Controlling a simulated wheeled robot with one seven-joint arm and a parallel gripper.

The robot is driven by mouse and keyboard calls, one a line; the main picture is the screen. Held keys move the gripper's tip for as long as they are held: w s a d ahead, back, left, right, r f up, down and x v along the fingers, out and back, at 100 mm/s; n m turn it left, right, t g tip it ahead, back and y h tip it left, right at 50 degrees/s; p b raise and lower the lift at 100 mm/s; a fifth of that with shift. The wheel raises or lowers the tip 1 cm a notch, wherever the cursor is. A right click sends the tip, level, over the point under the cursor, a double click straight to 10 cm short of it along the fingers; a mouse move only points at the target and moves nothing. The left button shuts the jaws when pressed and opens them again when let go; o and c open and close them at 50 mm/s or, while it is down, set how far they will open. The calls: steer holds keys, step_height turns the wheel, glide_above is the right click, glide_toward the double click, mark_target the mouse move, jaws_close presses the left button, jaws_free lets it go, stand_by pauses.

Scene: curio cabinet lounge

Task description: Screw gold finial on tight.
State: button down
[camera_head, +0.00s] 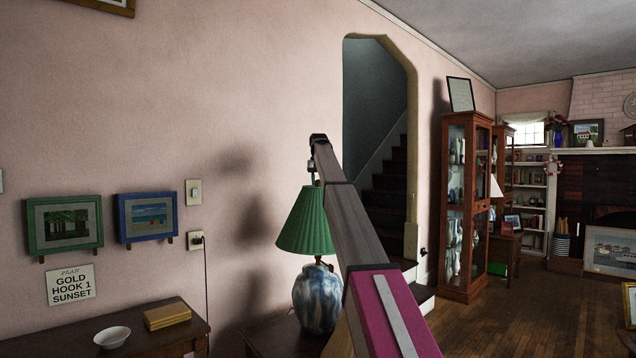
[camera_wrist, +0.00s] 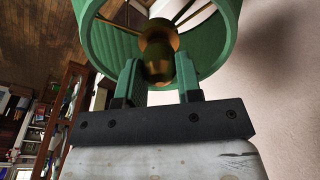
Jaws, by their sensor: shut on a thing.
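The lamp has a green pleated shade (camera_head: 306,222) and a blue-and-white mottled base (camera_head: 318,299); it stands upright on a dark table. My gripper (camera_head: 312,172) is at the top of the shade, pointing down. In the wrist view my gripper (camera_wrist: 159,80) has its two fingers closed on the gold finial (camera_wrist: 158,62), one on each side. The shade also shows there, its open rim and inner spokes (camera_wrist: 185,12) around and behind the finial. The finial is too small to make out in the head view. Its thread is hidden, so I cannot tell how far it is seated.
A white bowl (camera_head: 112,337) and a gold box (camera_head: 166,316) sit on a dark cabinet at left. Two framed pictures, green (camera_head: 65,224) and blue (camera_head: 147,217), hang above a sign (camera_head: 71,285). A glass cabinet (camera_head: 467,200) stands right of the stairway. Open wooden floor lies at right.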

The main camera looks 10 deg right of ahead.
steer(key=m, duration=0.5)
steer(key=shift+m+h, duration=0.3)
steer(key=shift+h, duration=0.1)
steer(key=m, duration=0.4)
steer(key=shift+m+g+h, duration=0.3)
steer(key=shift+m+g, duration=0.1)
steer(key=c, duration=0.9)
jaws_free()
steer(key=shift+s, duration=0.1)
